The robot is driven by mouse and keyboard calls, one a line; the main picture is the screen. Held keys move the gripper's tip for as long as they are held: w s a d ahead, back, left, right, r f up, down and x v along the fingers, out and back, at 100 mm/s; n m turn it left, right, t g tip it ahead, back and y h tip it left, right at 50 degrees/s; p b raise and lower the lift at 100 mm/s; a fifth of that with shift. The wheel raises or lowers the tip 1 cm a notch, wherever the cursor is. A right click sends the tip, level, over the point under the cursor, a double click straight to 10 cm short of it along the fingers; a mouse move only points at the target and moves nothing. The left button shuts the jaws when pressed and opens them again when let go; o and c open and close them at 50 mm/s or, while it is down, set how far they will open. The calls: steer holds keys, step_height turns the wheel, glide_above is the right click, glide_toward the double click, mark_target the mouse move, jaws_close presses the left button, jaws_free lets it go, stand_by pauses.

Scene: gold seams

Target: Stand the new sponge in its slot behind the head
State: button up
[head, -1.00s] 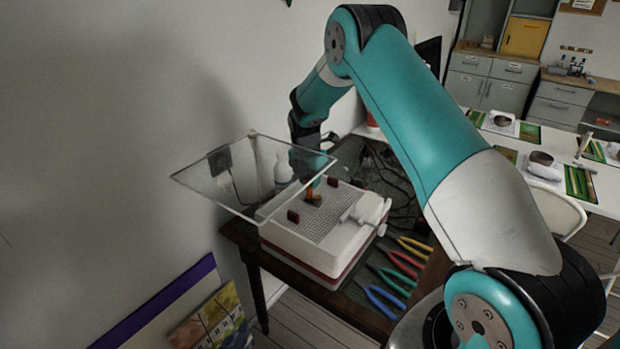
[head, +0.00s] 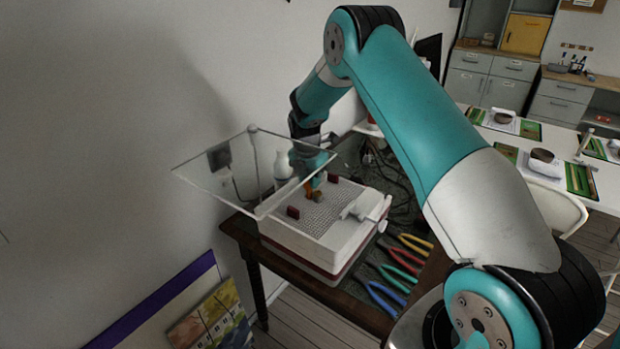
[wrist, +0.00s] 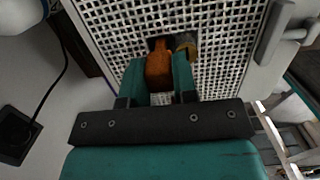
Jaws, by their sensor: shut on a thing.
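The orange-brown sponge (wrist: 159,68) is between the two teal fingers of my gripper (wrist: 160,76) in the wrist view. My gripper is shut on it. The sponge's far end reaches a dark opening (wrist: 154,42) in the white grid; whether it has entered cannot be told. The brass-coloured head (wrist: 186,44) stands just right of the sponge, close to the right finger. In the head view, the sponge (head: 308,189) shows as a small orange patch under my gripper, over the white grinder (head: 305,252). Its lower end is hard to make out there.
A clear shield (head: 215,195) stands over the grinder's left side, close to my wrist. Two dark red blocks (head: 293,212) rise from the grid. A white fitting (head: 365,207) is at its right. Several pliers (head: 385,292) lie on the table right of the grinder.

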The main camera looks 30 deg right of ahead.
steer(key=shift+f, duration=0.55)
stand_by(0.4)
steer(key=o, duration=1)
steer(key=shift+c, duration=0.2)
steer(key=shift+r, duration=0.15)
steer(key=shift+r+p, duration=2.4)
steer(key=shift+r, duration=1)
